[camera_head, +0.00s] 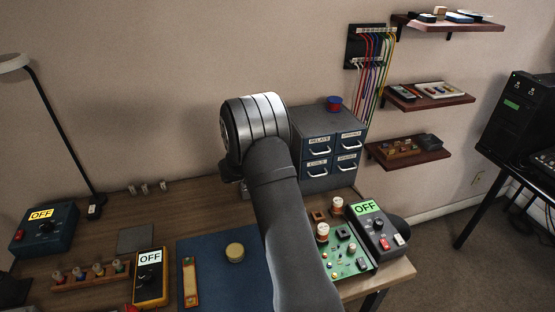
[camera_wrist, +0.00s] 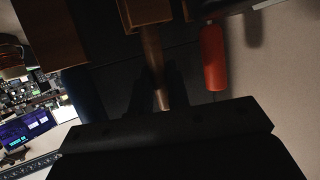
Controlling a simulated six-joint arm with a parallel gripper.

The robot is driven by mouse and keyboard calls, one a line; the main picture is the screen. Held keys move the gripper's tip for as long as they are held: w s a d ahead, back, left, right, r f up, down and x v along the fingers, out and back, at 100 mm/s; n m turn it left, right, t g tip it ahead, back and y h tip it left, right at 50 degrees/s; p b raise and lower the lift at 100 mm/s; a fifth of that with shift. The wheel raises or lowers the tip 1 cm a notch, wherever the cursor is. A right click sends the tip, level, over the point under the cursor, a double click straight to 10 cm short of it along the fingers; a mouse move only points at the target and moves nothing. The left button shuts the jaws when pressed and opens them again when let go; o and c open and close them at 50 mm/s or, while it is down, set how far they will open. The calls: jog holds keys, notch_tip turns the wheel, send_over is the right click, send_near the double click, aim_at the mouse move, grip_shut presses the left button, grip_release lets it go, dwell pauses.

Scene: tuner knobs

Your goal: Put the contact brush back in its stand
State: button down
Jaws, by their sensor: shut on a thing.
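In the wrist view my gripper (camera_wrist: 162,88) is shut on a slim brown stick with a paler end, which I take to be the contact brush (camera_wrist: 153,52). The picture is dark, and the brush's bristles cannot be made out. The brush's far end meets a brown block (camera_wrist: 145,12); I cannot tell whether it touches it or only overlaps it. In the head view my arm hides my gripper and the brush. A small brown block (camera_head: 318,216) beside the green circuit board may be the stand; I cannot tell for sure.
A blue mat (camera_head: 215,285) with a yellow round tin (camera_head: 235,252) lies left of my arm. A grey drawer cabinet (camera_head: 330,145) stands behind it. A red cylinder (camera_wrist: 213,58) hangs near the brush in the wrist view. Wall shelves (camera_head: 408,152) are at the right.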

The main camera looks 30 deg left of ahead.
jog(key=shift+f, duration=0.25)
jog(key=c, duration=1.3)
grip_release()
jog(key=v, duration=1.7)
jog(key=shift+s, duration=0.15)
jog(key=shift+r, duration=0.15)
